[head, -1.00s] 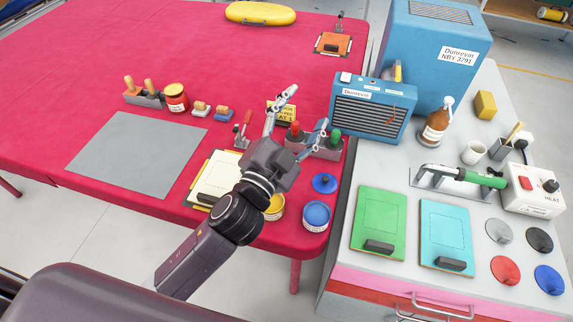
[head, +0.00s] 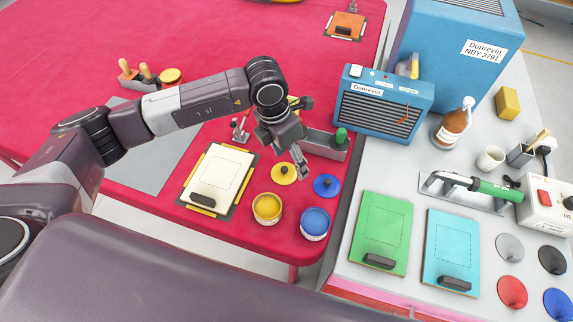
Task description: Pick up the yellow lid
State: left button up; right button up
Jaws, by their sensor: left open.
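The yellow lid (head: 284,173) is a flat disc with a small dark knob, lying on the red table near its right end. It lies just behind the open yellow pot (head: 267,208) and left of the blue lid (head: 327,186). My left gripper (head: 304,136) is open and empty, with its fingers spread. It hangs above and behind the yellow lid, its nearer fingertip just up and right of the lid in the picture. I cannot tell its exact height. My right gripper is out of view.
A blue pot (head: 315,224) stands beside the yellow one. A grey holder with a green-topped tool (head: 340,139) is close to the gripper's right. A framed cream board (head: 221,181) lies left of the lid. The blue heater (head: 383,101) stands further right.

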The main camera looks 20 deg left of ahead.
aim_at(283, 170)
pick_arm(q)
jog(key=a, duration=0.1)
jog(key=w+a+y, duration=0.1)
jog(key=shift+a+f, duration=0.2)
jog(key=shift+a, duration=0.1)
jog(key=shift+f+p, duration=0.55)
jog(key=shift+f, duration=0.35)
jog(key=shift+d+f+p, duration=0.1)
jog(key=shift+f+p, duration=0.2)
jog(key=shift+f, duration=0.05)
jog(key=f, duration=0.1)
jog(key=f+p, duration=0.1)
jog(key=f, duration=0.1)
jog(key=shift+w+f+p, duration=0.25)
jog(key=shift+w+p, duration=0.05)
jog(key=shift+d+f, duration=0.1)
jog(key=shift+f, duration=0.45)
jog(key=c, duration=1)
jog(key=shift+s, duration=0.1)
grip_shut()
